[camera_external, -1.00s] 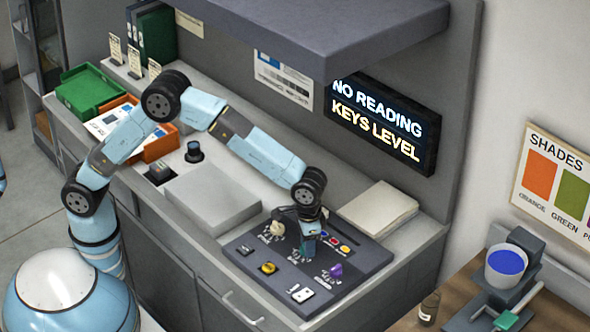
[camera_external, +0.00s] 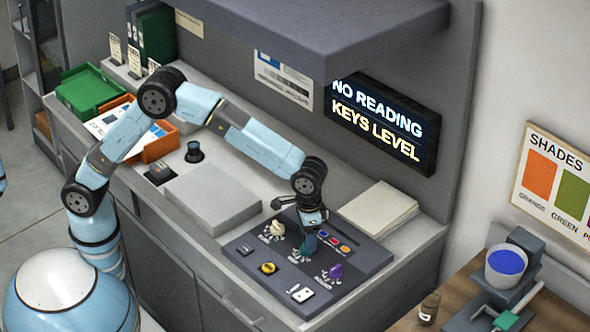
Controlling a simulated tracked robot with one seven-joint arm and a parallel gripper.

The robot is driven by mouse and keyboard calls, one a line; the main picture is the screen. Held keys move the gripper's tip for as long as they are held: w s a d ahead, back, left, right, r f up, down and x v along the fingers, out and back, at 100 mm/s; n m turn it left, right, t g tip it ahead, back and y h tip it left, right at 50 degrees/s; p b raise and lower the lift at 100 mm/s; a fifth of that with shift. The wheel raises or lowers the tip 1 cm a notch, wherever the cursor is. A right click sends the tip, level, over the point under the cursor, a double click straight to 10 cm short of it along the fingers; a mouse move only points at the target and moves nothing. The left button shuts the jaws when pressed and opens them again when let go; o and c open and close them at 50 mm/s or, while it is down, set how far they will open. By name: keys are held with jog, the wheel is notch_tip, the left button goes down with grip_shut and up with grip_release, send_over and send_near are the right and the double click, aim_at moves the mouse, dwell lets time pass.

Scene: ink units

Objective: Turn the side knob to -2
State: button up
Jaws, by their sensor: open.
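The dark control panel (camera_external: 247,268) lies on the counter and carries several knobs with small labels too blurred to read, so I cannot tell for sure which is the side knob. A cream knob (camera_external: 277,228) is at the panel's upper left, a teal knob (camera_external: 305,246) is in the middle, and a purple knob (camera_external: 336,271) is at the lower right. My gripper (camera_external: 310,229) is open and points down just over the teal knob. It partly hides that knob. I cannot tell whether it touches it. The knobs' pointer positions are too small to read.
A display (camera_external: 380,122) on the wall reads "NO READING" and "KEYS LEVEL". A yellow dial (camera_external: 268,268), a white switch (camera_external: 301,294) and several coloured buttons (camera_external: 334,243) share the panel. A grey box (camera_external: 213,203) stands left of it, and a paper stack (camera_external: 378,211) behind it.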

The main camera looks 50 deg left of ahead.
notch_tip(320, 180, up, 10)
jog(key=shift+r, duration=0.15)
jog(key=shift+w, duration=0.1)
dwell(0.6)
jog(key=w+a+r+n+t, duration=0.1)
jog(key=a+r, duration=0.3)
jog(key=a, duration=0.7)
jog(key=w+a+r+n+t+h, duration=0.15)
jog(key=a+r, duration=0.25)
jog(key=a, duration=0.8)
jog(key=w+a+r+y, duration=0.1)
jog(key=a+r, duration=0.4)
jog(key=a, duration=0.6)
jog(key=s+a+n+t, duration=0.1)
jog(key=s+a, duration=0.3)
jog(key=a, duration=0.5)
jog(key=s+a+n+t, duration=0.1)
jog(key=s+a, duration=0.3)
jog(key=a, duration=0.4)
jog(key=s+a+f, duration=0.2)
jog(key=s+a, duration=0.3)
jog(key=s+a+f+n+t, duration=0.1)
jog(key=s+a+f, duration=0.2)
jog(key=s, duration=0.3)
jog(key=shift+a+f, duration=0.3)
jog(key=shift+a, duration=0.6)
